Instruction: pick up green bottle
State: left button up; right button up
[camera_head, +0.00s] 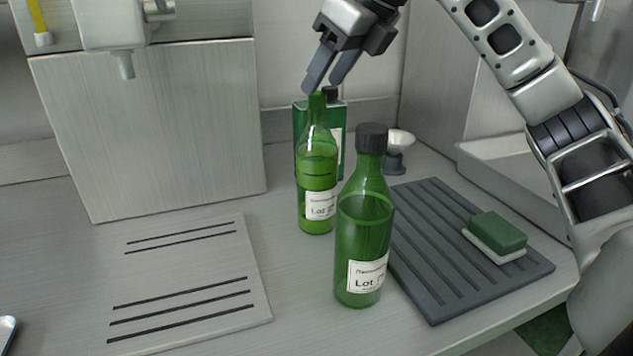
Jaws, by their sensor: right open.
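A green bottle with a black cap (362,225) and a "Lot" label stands upright on the counter, nearest to me. A second green bottle (317,170), without a black cap in sight, stands upright just behind it to the left. A square-shouldered green bottle (301,122) stands behind that one and is partly hidden. My right gripper (331,84) comes in from the upper right. It is open, its fingers pointing down near the top of the second bottle; I cannot tell whether they touch it. My left gripper does not show.
A dark ribbed mat (440,268) lies right of the bottles, bearing a green and white sponge (496,235). A small white and grey item (397,150) stands behind. A slotted plate (180,275) lies at left, below a metal box (150,125). The front middle of the counter is clear.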

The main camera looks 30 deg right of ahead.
aim_at(320, 93)
jog(key=shift+s+x, duration=0.2)
jog(key=shift+x, duration=1.4)
jog(key=shift+s+x, duration=0.15)
jog(key=shift+x, duration=1.4)
jog(key=shift+a+f, duration=0.15)
jog(key=shift+f, duration=0.05)
jog(key=shift+c, duration=0.3)
jog(key=shift+r, duration=0.1)
grip_shut()
